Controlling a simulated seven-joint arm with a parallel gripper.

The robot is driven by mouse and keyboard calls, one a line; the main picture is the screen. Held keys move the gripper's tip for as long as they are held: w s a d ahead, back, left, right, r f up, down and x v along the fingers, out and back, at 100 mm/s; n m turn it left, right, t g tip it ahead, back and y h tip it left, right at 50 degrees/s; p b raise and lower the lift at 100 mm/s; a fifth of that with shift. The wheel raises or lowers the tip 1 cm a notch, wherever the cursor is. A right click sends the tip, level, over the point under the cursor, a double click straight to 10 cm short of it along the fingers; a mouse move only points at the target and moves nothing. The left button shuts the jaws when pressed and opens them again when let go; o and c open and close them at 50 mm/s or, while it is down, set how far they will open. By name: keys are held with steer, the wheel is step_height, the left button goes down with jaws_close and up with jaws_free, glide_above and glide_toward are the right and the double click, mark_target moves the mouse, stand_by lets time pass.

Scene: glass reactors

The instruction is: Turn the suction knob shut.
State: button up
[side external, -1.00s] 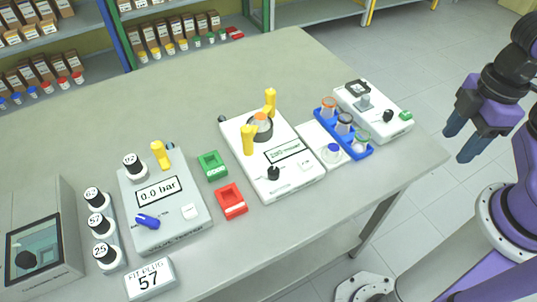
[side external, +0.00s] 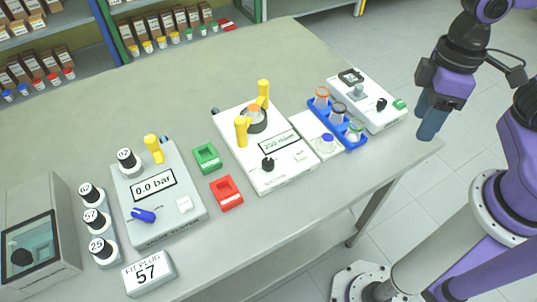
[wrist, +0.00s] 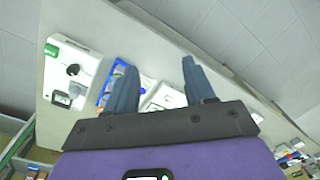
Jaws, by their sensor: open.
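The leak tester, a grey box with a "0.0 bar" display (side external: 153,184), stands at the left of the table in the side view. A blue knob (side external: 143,215) sits on its lower front part, lying slantwise; its small lettering is too blurred to read, so I cannot confirm it is the suction knob. My gripper (side external: 431,118) is at the far right, beyond the table's right edge and far from that knob. In the wrist view my gripper (wrist: 160,80) is open and empty, its two dark blue fingers apart.
A "250" device (side external: 266,150) with yellow posts and a black knob stands mid-table. A blue rack with jars (side external: 352,146) and a white device (side external: 368,100) stand nearest my gripper. Green (side external: 207,158) and red (side external: 226,192) trays, numbered plugs (side external: 91,195) and a "57" block (side external: 149,273) surround the tester.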

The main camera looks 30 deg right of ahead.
steer(key=w+a+r+m+g, duration=0.1)
steer(key=w+a+m+g, duration=0.1)
steer(key=w+a+m, duration=0.75)
steer(key=m+y, duration=0.3)
steer(key=m, duration=0.5)
glide_toward(268, 161)
steer(key=shift+g, duration=0.3)
steer(key=x, duration=0.8)
steer(key=shift+w+a+f, duration=0.1)
steer(key=shift+w+f, duration=0.1)
steer(key=shift+f, duration=0.2)
jaws_close()
